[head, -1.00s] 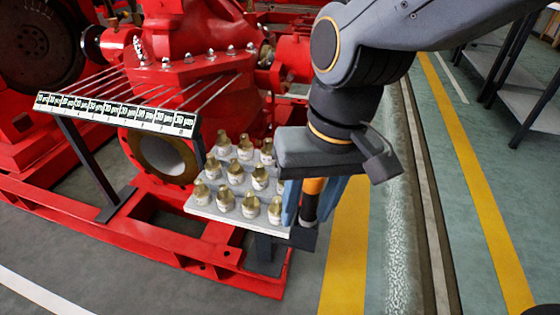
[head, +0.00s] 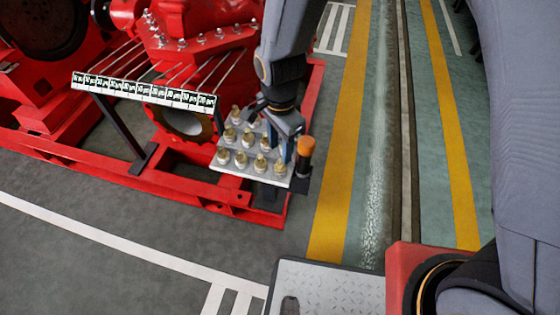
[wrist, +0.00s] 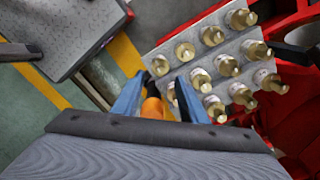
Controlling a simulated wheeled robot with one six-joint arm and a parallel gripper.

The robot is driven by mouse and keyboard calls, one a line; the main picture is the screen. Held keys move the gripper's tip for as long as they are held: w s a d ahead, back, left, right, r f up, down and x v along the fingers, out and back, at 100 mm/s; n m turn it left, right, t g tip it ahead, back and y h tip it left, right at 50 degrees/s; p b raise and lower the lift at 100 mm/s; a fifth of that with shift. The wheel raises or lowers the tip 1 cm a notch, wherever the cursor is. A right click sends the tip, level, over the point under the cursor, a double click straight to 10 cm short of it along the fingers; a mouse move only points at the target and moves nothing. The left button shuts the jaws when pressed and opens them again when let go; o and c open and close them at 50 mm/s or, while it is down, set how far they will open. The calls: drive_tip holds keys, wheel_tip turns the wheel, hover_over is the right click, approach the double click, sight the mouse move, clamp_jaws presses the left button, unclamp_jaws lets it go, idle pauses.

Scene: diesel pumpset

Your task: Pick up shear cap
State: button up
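Several shear caps, brass knobs on pale labelled bases, stand in rows on a light grey tray (head: 229,174). One front-row shear cap (head: 260,163) is clear in the head view; others, such as this shear cap (wrist: 212,36), show in the wrist view. My gripper (head: 284,155) is low over the tray's right side. In the wrist view its two blue fingers (wrist: 160,98) are apart, with no cap visibly gripped. The right finger hides part of the nearest caps, so I cannot tell whether it touches one. My arm hides some of the back row.
An orange-topped tool (head: 306,147) stands in a dark holder just right of the tray; its orange part (wrist: 152,108) shows between the fingers in the wrist view. A labelled rack (head: 145,90) stands left. Red pumpset machinery (head: 190,20) is behind. Open floor lies in front.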

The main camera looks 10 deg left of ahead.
sight(280, 162)
drive_tip(key=shift+f+b, duration=0.75)
drive_tip(key=shift+f, duration=3.2)
drive_tip(key=c, duration=0.8)
drive_tip(key=shift+a+r+p, duration=0.1)
drive_tip(key=shift+r+p, duration=0.8)
drive_tip(key=shift+r, duration=4.15)
